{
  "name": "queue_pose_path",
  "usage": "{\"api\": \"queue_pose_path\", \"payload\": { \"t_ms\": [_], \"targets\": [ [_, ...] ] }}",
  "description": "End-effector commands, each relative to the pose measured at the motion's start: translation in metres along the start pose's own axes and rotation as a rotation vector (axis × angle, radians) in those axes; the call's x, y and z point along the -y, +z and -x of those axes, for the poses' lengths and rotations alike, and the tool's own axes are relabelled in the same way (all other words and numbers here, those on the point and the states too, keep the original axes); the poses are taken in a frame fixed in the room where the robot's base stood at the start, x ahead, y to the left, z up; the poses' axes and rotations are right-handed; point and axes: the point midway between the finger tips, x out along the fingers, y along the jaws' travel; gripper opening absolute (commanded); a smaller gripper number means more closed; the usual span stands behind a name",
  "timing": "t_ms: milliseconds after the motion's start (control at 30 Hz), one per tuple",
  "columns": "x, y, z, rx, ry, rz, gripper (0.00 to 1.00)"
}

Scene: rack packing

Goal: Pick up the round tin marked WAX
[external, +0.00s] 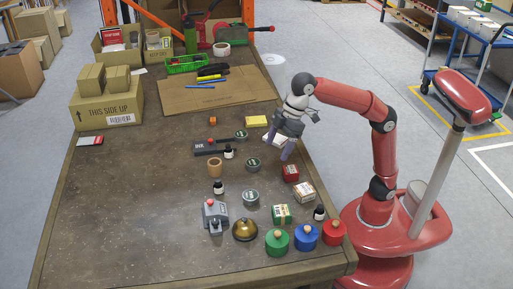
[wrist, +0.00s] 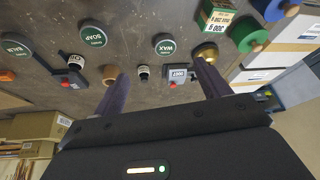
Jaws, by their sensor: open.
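The WAX tin (wrist: 166,44) is a round dark-green tin with white lettering, lying flat on the table in the wrist view. In the external view the WAX tin (external: 251,197) sits near the middle right of the table, nearest the green-banded box. Similar tins marked SOAP (wrist: 92,33) and BALM (wrist: 17,43) lie in a row to its left in the wrist view. My gripper (external: 286,150) is open and empty, raised over the table's right side and apart from the tin. In the wrist view my gripper (wrist: 161,80) has its fingers spread below the WAX tin.
A dark bottle (external: 218,187), a grey red-buttoned device (external: 213,217) and a brass bell (external: 245,230) stand near the WAX tin.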

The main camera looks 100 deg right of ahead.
Motion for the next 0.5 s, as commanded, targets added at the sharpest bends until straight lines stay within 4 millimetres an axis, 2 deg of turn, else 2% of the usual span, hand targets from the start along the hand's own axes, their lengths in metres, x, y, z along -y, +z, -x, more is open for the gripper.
{"api": "queue_pose_path", "payload": {
  "t_ms": [100, 300, 433, 500],
  "targets": [
    [0.005, -0.021, -0.020, 0.009, -0.002, 0.031, 0.75],
    [0.013, -0.043, -0.044, 0.020, -0.003, 0.073, 0.75],
    [0.018, -0.055, -0.059, 0.026, -0.003, 0.099, 0.75],
    [0.017, -0.050, -0.063, 0.025, -0.004, 0.095, 0.75]
  ]
}}
